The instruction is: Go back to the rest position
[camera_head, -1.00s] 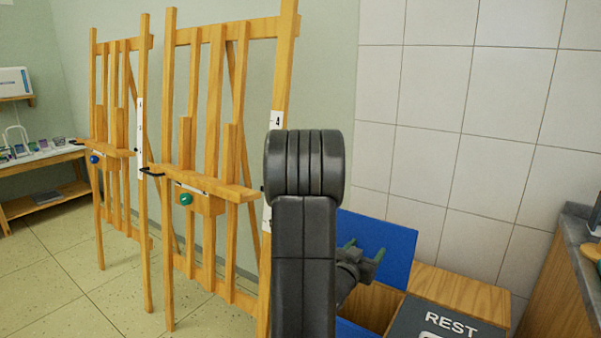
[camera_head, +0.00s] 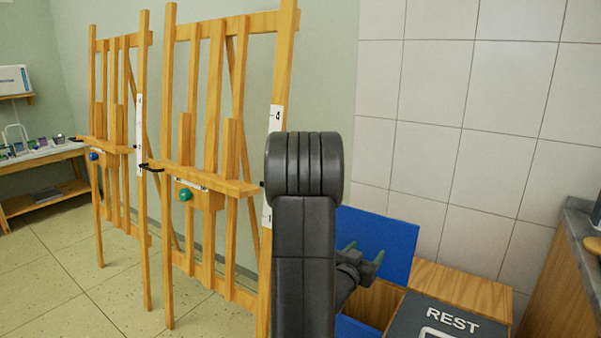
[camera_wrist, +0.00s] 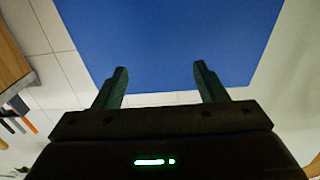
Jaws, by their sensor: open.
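My gripper (camera_head: 365,254) is at the lower middle right of the head view, partly behind my dark arm. Its two green-tipped fingers stand apart in front of an upright blue panel (camera_head: 390,232). In the wrist view my gripper (camera_wrist: 160,86) is open, with nothing between the fingers. The blue panel (camera_wrist: 165,40) fills the upper middle of that view beyond the fingertips.
Two wooden easels (camera_head: 213,130) (camera_head: 118,125) stand at the left. A wooden box (camera_head: 470,285) and a dark panel marked REST (camera_head: 450,318) lie below my gripper. A counter (camera_head: 570,255) stands at the right edge. Floor (camera_head: 60,275) is open at left.

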